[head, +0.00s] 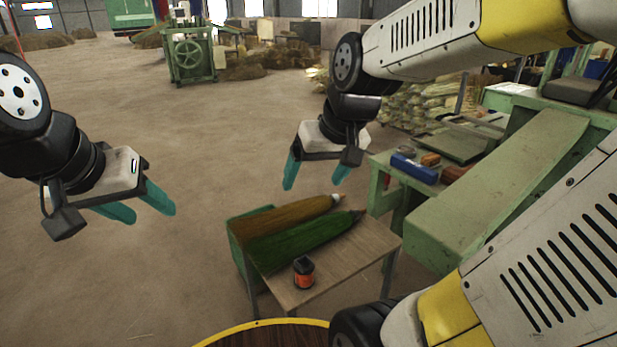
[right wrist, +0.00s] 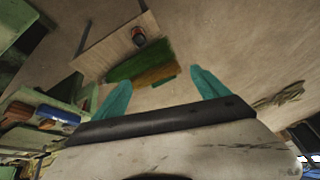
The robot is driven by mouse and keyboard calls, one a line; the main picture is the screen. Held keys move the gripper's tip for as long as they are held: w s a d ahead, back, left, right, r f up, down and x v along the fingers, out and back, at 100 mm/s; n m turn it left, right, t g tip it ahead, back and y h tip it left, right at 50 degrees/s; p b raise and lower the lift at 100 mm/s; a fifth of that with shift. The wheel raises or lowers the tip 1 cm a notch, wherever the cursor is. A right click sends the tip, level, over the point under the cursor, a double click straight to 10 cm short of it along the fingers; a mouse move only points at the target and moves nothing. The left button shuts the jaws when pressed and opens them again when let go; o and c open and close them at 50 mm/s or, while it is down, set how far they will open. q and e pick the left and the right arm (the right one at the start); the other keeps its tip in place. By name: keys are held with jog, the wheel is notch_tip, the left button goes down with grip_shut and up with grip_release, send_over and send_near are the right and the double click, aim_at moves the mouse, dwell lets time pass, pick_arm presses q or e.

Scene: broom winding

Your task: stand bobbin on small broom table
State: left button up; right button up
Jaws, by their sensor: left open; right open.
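The small wooden table (head: 340,275) stands low in front of me. A small dark object with an orange-red band, apparently the bobbin (head: 304,272), stands upright near its front edge. It also shows as a dark and red spot in the right wrist view (right wrist: 138,37). My right gripper (head: 316,184) is open and empty, above and beyond the table's far side. Its fingers (right wrist: 158,76) point towards the table in the right wrist view. My left gripper (head: 152,213) is open and empty, well to the left of the table.
A brown broom head (head: 285,220) and a green broom head (head: 300,240) lie on the table behind the bobbin. A green bench (head: 500,200) with a blue item (head: 414,168) stands to the right. A round wooden top with a yellow rim (head: 262,324) is nearest. Floor left is clear.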

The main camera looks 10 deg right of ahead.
jog(key=s+r+t, duration=0.1)
jog(key=s+r, duration=0.1)
jog(key=s, duration=0.4)
jog(key=shift+s+a, duration=0.25)
jog(key=shift+s, duration=0.05)
jog(key=shift+r, duration=0.1)
dwell(0.7)
